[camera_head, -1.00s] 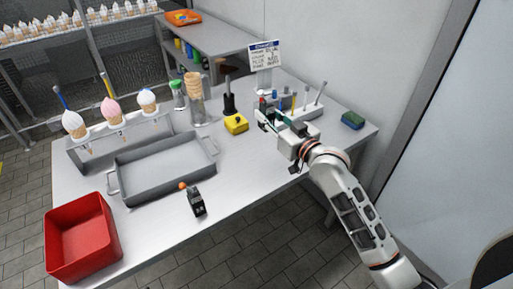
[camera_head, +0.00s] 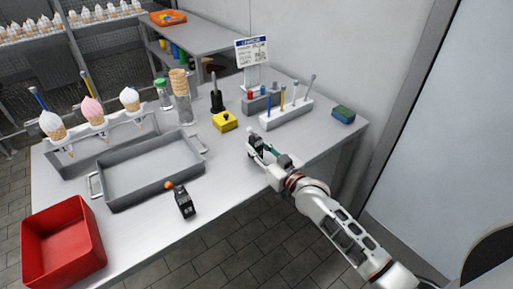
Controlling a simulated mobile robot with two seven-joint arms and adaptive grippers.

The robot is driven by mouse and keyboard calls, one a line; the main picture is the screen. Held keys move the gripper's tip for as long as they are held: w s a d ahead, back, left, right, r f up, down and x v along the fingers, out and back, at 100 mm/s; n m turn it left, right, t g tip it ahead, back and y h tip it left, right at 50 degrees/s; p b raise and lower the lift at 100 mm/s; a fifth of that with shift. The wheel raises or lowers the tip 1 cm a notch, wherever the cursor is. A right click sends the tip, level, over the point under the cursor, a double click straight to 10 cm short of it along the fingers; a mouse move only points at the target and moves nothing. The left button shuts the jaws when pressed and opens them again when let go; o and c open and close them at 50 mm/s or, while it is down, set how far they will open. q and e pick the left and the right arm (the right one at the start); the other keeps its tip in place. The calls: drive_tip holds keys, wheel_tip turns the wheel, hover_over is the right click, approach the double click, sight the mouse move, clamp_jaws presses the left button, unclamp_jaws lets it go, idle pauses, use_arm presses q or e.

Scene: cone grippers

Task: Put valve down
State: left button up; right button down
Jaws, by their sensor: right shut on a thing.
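My right gripper (camera_head: 264,153) is low over the front right part of the table (camera_head: 226,160), its arm coming in from the lower right. It is shut on a small dark thing with a pale tip, seemingly the valve (camera_head: 254,143). The fingers partly hide it, and I cannot tell whether it touches the tabletop. My left gripper is not in view.
A grey tray (camera_head: 150,182) and red bin (camera_head: 62,240) are at the left. A yellow box (camera_head: 224,121), white tool rack (camera_head: 286,114), sign (camera_head: 252,52) and green sponge (camera_head: 343,114) stand behind the gripper. Bare tabletop lies between tray and gripper.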

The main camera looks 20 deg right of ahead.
drive_tip(key=shift+r, duration=0.15)
drive_tip(key=shift+f, duration=0.25)
drive_tip(key=c, duration=1.7)
unclamp_jaws()
drive_tip(key=shift+r, duration=0.1)
drive_tip(key=shift+r, duration=0.2)
drive_tip(key=v, duration=1.2)
drive_tip(key=shift+p, duration=0.4)
